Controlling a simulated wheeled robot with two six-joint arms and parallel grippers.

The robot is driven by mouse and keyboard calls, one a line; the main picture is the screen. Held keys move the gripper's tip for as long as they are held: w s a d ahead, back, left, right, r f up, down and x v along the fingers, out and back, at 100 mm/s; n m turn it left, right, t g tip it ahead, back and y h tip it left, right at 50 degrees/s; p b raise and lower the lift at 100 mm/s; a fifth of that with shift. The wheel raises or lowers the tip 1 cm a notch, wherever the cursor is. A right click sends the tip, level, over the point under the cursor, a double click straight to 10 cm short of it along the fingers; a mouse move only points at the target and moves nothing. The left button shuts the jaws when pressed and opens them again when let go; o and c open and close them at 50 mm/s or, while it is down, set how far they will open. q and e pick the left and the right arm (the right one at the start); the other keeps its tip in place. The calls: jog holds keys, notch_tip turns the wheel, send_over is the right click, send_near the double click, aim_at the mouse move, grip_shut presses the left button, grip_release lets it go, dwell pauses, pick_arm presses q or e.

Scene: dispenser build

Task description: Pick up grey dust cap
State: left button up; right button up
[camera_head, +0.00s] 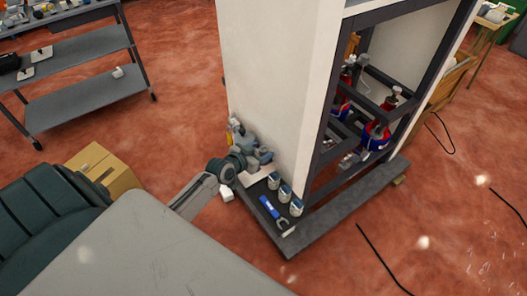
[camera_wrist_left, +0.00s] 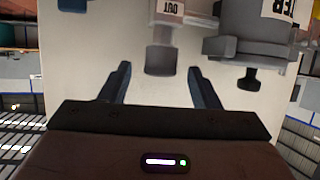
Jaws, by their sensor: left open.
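A grey dust cap (camera_wrist_left: 160,58) hangs below a white fitting (camera_wrist_left: 167,10) marked "OUT" in the left wrist view. My left gripper (camera_wrist_left: 160,70) is open, with one dark finger on either side of the cap's lower end. Clear gaps show between the cap and both fingers. In the head view my left gripper (camera_head: 242,160) is at the grey device at the foot of the white cabinet; the cap cannot be made out there. My right gripper is in neither view.
A larger grey housing (camera_wrist_left: 250,40) with a dark knob (camera_wrist_left: 248,80) is right of the cap. Several cans and a blue-handled wrench (camera_head: 270,208) sit on the dark base ledge (camera_head: 292,244). A cardboard box (camera_head: 118,178) and a grey shelf cart (camera_head: 75,100) stand left.

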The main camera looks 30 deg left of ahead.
pick_arm(q)
jog(key=shift+w+f, duration=0.1)
jog(key=shift+w, duration=0.15)
jog(key=c, duration=1)
